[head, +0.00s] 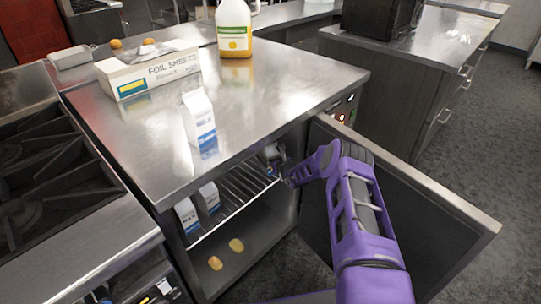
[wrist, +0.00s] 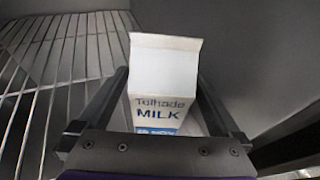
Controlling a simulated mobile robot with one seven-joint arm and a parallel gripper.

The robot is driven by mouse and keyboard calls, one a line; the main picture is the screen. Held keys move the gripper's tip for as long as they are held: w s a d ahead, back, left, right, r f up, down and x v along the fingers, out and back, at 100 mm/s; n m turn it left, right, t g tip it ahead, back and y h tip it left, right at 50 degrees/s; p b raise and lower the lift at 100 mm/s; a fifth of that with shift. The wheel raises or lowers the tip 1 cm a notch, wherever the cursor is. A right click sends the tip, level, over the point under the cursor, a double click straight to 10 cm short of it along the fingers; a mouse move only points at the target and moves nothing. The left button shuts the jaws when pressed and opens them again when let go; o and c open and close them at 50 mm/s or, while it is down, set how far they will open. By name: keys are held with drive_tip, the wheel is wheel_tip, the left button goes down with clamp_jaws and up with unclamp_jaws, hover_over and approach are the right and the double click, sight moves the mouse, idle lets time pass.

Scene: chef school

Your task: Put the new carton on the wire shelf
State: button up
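A white and blue milk carton (wrist: 165,82) stands between the fingers of my gripper (wrist: 163,100) in the wrist view, its "MILK" label facing the camera. The fingers appear to press on both its sides. In the head view my gripper (head: 272,156) is inside the open cabinet, at the right end of the wire shelf (head: 240,190); the counter edge hides the carton there. The shelf's wires (wrist: 50,70) run along the left of the wrist view. Whether the carton's base touches the shelf is hidden. Another milk carton (head: 199,118) stands on the steel counter.
Two milk cartons (head: 187,215) (head: 208,197) stand at the shelf's left front. Two yellowish items (head: 226,254) lie on the cabinet floor. The open door (head: 400,190) is right of my arm. A foil box (head: 148,72) and a jug (head: 234,28) stand on the counter.

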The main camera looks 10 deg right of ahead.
drive_tip(key=shift+r, duration=0.15)
drive_tip(key=shift+s+r, duration=0.15)
drive_tip(key=p+v, duration=0.3)
drive_tip(key=v, duration=0.8)
drive_tip(key=shift+s, duration=0.35)
